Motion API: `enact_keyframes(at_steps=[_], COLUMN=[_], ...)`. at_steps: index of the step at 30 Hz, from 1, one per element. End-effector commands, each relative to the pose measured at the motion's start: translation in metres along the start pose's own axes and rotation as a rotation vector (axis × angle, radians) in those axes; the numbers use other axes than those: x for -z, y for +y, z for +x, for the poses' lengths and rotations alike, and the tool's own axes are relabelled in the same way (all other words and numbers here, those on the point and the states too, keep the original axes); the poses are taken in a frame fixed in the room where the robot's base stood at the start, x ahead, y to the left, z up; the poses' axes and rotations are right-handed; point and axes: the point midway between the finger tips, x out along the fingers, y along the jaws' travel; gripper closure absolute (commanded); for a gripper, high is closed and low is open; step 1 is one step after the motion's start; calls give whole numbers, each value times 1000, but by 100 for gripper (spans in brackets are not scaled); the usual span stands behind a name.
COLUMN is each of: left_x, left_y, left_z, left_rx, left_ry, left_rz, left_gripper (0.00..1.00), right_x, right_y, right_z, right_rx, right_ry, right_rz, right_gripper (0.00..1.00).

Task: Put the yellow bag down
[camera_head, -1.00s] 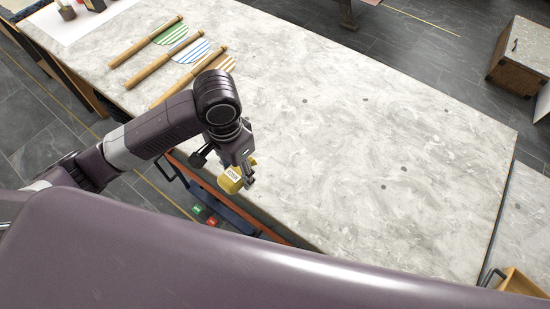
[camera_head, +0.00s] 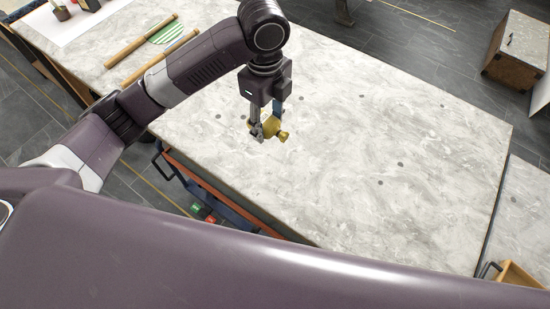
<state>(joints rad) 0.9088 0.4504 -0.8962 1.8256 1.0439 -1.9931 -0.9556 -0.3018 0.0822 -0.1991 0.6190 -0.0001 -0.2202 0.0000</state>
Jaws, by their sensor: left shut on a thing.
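The yellow bag (camera_head: 271,129) is small and mustard yellow, with a narrow gathered end pointing right. My left gripper (camera_head: 265,131) is shut on it, fingers pointing down, and partly hides it. Bag and gripper are over the pale marble-topped table (camera_head: 400,130), left of its middle. I cannot tell whether the bag touches the table top or hangs a little above it. My right gripper is not in view.
Wooden rods (camera_head: 140,42) with a green-striped piece (camera_head: 164,31) lie at the table's upper left, partly behind my left arm. The table's middle and right are clear except for small dark spots. A cabinet (camera_head: 516,50) stands at upper right.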

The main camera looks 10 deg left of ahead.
Motion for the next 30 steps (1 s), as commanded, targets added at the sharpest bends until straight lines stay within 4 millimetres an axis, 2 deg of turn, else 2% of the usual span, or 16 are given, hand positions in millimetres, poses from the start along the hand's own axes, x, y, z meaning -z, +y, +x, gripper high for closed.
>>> enact_keyframes(at_steps=[6,10,13,17,24,30], left_x=[3,4,5,5,4,4], left_y=[-16,-20,-20,-19,-19,-20], left_z=[-18,-22,-17,8,72,117], left_rx=[-1,-2,-5,-9,-9,-6], left_ry=[-8,-10,-9,-7,-8,-9], left_rz=[243,318,342,345,342,343], left_gripper=[84,84,84,84,84,84], right_x=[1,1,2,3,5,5], right_y=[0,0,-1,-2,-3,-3], right_z=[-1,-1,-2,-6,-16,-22], right_rx=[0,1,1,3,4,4], right_ry=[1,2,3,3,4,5], right_rz=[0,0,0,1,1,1], right_gripper=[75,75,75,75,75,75])
